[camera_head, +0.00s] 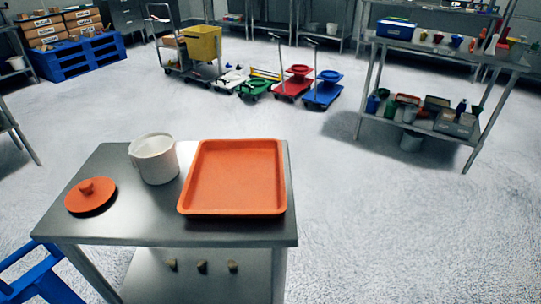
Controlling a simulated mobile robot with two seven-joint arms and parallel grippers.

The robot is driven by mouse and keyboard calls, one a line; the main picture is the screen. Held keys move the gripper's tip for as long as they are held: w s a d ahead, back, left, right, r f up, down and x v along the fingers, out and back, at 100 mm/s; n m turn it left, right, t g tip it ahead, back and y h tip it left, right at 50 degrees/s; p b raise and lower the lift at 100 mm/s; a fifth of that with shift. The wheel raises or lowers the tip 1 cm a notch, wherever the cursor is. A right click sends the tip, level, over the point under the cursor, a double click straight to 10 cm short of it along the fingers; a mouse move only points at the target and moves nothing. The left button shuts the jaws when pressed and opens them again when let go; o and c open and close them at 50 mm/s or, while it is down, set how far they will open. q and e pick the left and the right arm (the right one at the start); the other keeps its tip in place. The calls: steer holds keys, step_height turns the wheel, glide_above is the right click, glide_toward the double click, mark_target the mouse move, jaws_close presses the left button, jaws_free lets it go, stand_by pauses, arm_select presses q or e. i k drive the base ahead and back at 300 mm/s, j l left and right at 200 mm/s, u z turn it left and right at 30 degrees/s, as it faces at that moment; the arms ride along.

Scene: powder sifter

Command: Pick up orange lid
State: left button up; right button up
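The orange lid (91,195) is round with a small knob on top. It lies flat, knob up, near the left edge of the metal table (140,228). A white pot (154,158) with an open top stands behind and to the right of the lid. An orange rectangular tray (234,178) lies to the right of the pot. The lid is apart from both. Neither of my grippers is in view.
A blue frame (42,276) stands close to the table's front left. A metal shelf rack (418,128) with containers stands at the right back. Coloured trolleys (293,82) stand further back. The floor (400,230) right of the table is clear.

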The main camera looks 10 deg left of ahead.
mark_target(89, 195)
steer(key=j+u, duration=0.25)
steer(key=u, duration=0.15)
steer(key=i+j+u, duration=0.1)
steer(key=u, duration=0.35)
steer(key=i+j+u, duration=0.1)
steer(key=j+u, duration=0.3)
